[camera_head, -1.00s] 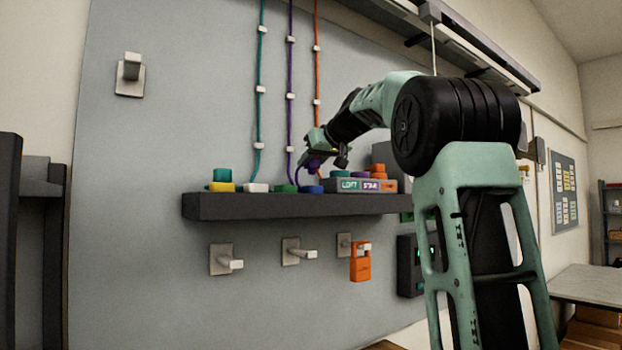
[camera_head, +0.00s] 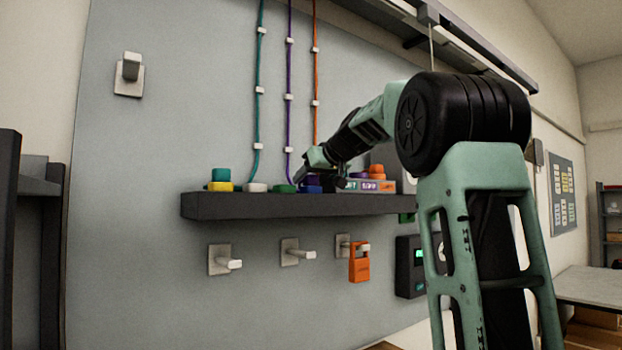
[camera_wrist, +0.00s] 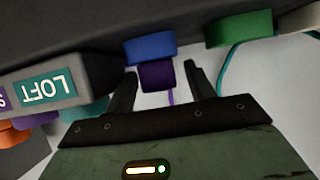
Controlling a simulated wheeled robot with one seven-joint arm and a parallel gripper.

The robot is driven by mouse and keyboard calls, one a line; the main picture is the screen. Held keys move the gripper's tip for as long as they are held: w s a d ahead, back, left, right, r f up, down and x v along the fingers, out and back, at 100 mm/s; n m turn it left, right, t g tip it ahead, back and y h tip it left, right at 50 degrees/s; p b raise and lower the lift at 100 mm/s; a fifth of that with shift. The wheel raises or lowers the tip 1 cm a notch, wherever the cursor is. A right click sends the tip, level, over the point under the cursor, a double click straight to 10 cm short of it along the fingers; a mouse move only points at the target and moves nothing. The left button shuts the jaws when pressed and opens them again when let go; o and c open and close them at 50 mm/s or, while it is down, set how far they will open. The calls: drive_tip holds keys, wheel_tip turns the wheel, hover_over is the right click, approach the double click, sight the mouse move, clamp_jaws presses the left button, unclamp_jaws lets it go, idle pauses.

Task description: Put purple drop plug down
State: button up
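The purple plug (camera_wrist: 157,77) sits against the blue block (camera_wrist: 149,49) at the shelf edge in the upside-down wrist view. In the head view the purple plug (camera_head: 313,180) rests on top of the blue block (camera_head: 310,189) on the shelf. My gripper (camera_wrist: 161,69) has its two fingers spread on either side of the purple plug, with a visible gap on each side. A purple cord (camera_head: 289,100) runs down the wall panel behind, and its lower end is partly hidden.
The dark shelf (camera_head: 300,206) also carries a teal plug (camera_head: 221,174) on a yellow block (camera_head: 220,187), a white block (camera_head: 255,187), a green block (camera_head: 284,188) and a labelled grey box (camera_head: 352,186). Hooks (camera_head: 296,252) stick out below, one holding an orange tag (camera_head: 359,264).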

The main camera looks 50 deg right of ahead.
drive_tip(key=shift+r, duration=0.1)
drive_tip(key=shift+r+p, duration=0.2)
drive_tip(key=shift+p, duration=0.15)
drive_tip(key=b+v, duration=0.3)
drive_tip(key=v, duration=0.9)
drive_tip(key=shift+f, duration=0.1)
idle(0.7)
